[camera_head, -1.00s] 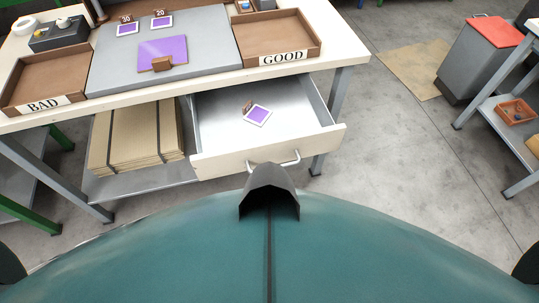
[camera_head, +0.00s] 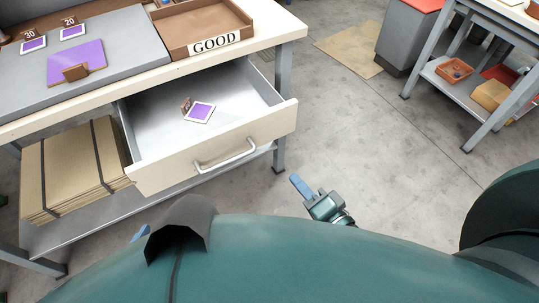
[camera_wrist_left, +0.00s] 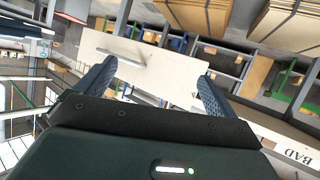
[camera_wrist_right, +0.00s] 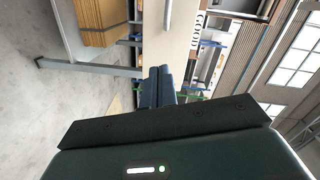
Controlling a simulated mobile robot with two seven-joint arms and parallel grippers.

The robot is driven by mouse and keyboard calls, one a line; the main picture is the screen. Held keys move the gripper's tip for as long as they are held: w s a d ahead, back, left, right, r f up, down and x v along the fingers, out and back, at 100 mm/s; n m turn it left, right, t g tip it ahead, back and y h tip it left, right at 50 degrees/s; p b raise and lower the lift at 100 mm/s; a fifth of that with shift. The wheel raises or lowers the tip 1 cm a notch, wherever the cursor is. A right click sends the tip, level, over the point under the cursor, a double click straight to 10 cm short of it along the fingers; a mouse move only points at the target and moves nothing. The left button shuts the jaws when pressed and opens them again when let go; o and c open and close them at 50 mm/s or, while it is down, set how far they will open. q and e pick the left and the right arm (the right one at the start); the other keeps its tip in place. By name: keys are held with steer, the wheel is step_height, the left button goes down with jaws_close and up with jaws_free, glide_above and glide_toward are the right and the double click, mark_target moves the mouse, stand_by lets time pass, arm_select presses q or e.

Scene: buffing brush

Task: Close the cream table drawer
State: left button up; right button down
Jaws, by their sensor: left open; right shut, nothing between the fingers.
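The cream drawer (camera_head: 222,149) is pulled out under the cream table, with a pale handle (camera_head: 226,157) on its front. Inside lie a small white-framed purple card (camera_head: 200,112) and a brown block (camera_head: 187,105). My right gripper (camera_head: 296,182) is shut and empty, to the right of the drawer front and apart from it. In the right wrist view the shut fingers (camera_wrist_right: 157,88) point toward the cream drawer front (camera_wrist_right: 165,45). My left gripper (camera_wrist_left: 155,80) is open and empty; its fingers point toward the cream drawer front (camera_wrist_left: 140,58). In the head view it is mostly hidden by my body.
The tabletop holds a brown GOOD tray (camera_head: 203,30), a grey mat (camera_head: 120,50) and a purple sheet (camera_head: 76,62). Flat cardboard (camera_head: 75,168) is on the lower shelf. A table leg (camera_head: 279,110) stands right of the drawer. Floor (camera_head: 370,130) to the right is clear.

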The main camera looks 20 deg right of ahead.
steer(key=d+f+m+t+b, duration=0.1)
steer(key=m, duration=0.3)
glide_toward(267, 131)
steer(key=shift+h, duration=0.3)
steer(key=x, duration=0.7)
steer(key=shift+s+a+f, duration=0.1)
arm_select(q)
steer(key=shift+s+f+t, duration=0.15)
steer(key=shift+f+t, duration=0.15)
